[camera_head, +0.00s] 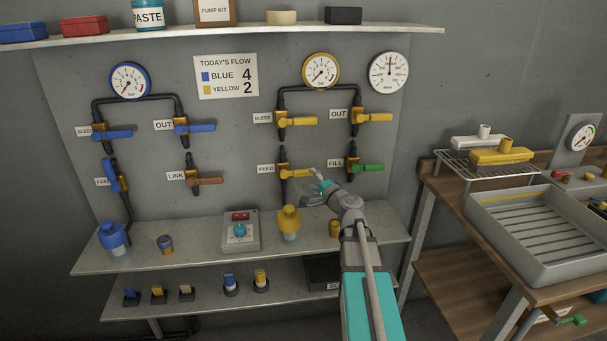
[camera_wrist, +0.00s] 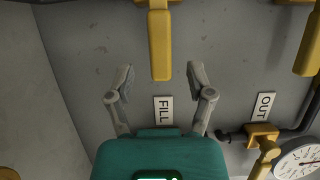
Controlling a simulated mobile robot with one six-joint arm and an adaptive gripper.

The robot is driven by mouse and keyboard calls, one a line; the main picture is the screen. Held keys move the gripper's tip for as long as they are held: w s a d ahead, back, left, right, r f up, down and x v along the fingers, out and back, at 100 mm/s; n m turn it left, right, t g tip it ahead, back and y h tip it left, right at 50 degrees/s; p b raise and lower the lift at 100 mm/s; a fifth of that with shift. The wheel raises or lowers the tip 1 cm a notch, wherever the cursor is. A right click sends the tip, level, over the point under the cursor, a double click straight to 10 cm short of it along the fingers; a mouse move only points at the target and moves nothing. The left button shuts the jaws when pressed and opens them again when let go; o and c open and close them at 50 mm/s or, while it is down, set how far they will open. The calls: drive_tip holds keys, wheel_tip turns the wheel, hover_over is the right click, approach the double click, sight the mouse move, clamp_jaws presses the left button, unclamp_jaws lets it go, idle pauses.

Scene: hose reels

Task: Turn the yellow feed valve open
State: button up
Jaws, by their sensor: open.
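The yellow feed valve (camera_head: 297,174) is on the wall panel beside its FEED label (camera_head: 266,169). Its lever lies roughly level, across the upright pipe, pointing right. My gripper (camera_head: 309,187) is open in front of the panel, near the lever's free end. In the wrist view, the yellow feed lever (camera_wrist: 160,45) comes down from the top edge, and its tip lies between the open fingertips of my gripper (camera_wrist: 160,78). Neither finger visibly touches it. I cannot tell the depth gap. The valve body is mostly cut off in the wrist view.
The green-handled fill valve (camera_head: 368,167) is just right of my gripper. Yellow bleed (camera_head: 297,121) and out (camera_head: 372,117) levers are above. A shelf (camera_head: 185,258) below holds a yellow-capped bottle (camera_head: 289,222) and a control box (camera_head: 241,230). A workbench (camera_head: 450,200) stands right.

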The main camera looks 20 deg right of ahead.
sight(306, 174)
drive_tip(key=shift+w+a, duration=0.15)
drive_tip(key=shift+w, duration=1.15)
drive_tip(key=shift+w+a, duration=0.15)
drive_tip(key=shift+w, duration=1.15)
clamp_jaws()
